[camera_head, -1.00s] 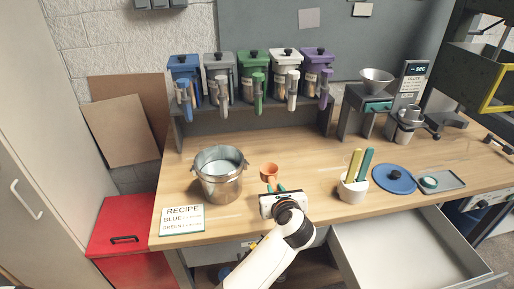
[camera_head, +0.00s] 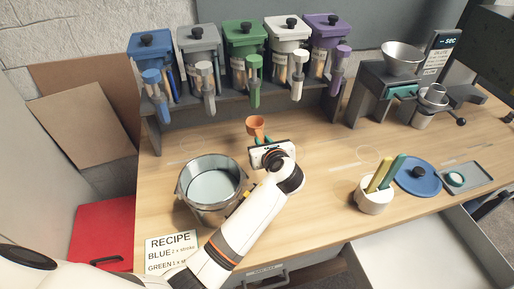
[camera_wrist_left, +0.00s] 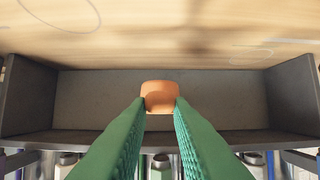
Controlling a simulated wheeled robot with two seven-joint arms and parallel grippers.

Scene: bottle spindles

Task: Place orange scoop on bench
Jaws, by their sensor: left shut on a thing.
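The orange scoop (camera_head: 256,126) is in front of the shelf of coloured bins, its cup clear of my fingers. It also shows in the left wrist view (camera_wrist_left: 159,96), between the tips of the green fingers. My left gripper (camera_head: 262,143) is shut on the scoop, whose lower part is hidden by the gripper. The wooden bench (camera_head: 322,182) spreads below and around it. I cannot tell whether the scoop touches the bench. My right gripper is not in view.
A metal pot (camera_head: 211,186) stands left of my left arm. The bin shelf (camera_head: 205,122) stands behind the scoop. Bench between scoop and cup is clear.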

